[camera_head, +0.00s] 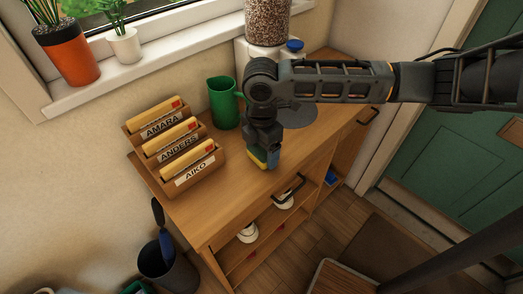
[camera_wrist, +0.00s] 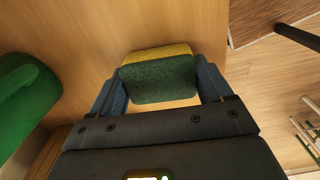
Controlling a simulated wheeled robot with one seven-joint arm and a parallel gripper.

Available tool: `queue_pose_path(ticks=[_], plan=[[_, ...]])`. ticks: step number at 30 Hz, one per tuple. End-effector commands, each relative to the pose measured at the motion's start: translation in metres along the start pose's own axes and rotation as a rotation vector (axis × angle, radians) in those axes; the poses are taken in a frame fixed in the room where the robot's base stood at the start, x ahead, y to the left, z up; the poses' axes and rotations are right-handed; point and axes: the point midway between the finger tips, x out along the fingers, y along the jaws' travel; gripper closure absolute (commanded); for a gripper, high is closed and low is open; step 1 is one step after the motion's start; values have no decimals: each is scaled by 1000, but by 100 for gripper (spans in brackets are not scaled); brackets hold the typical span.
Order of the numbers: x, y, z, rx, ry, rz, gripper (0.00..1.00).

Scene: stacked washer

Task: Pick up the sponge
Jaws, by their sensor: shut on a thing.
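The sponge (camera_wrist: 158,80) is yellow with a dark green scouring side. In the wrist view it sits between the two blue finger pads of my gripper (camera_wrist: 160,92), which press on its left and right ends. In the head view my gripper (camera_head: 262,152) points down over the wooden cabinet top (camera_head: 229,179), and a yellow and green part of the sponge (camera_head: 257,157) shows at its fingertips. I cannot tell whether the sponge touches the cabinet top or hangs just above it.
A green mug (camera_head: 223,104) stands left of my gripper. A wooden letter rack (camera_head: 176,150) with name labels is further left. A coffee bean dispenser (camera_head: 267,22) stands behind. The cabinet's front edge, with a dark handle (camera_head: 289,188), is close by.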

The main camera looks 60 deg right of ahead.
Motion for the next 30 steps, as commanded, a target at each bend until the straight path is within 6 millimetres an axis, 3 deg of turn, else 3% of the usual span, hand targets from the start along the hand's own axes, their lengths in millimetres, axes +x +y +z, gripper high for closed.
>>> queue_pose_path(ticks=[10,21,30], plan=[[-41,-2,2,-1,-1,3,49],[-84,-66,45,2,-1,2,49],[-105,-94,63,0,-1,0,49]])
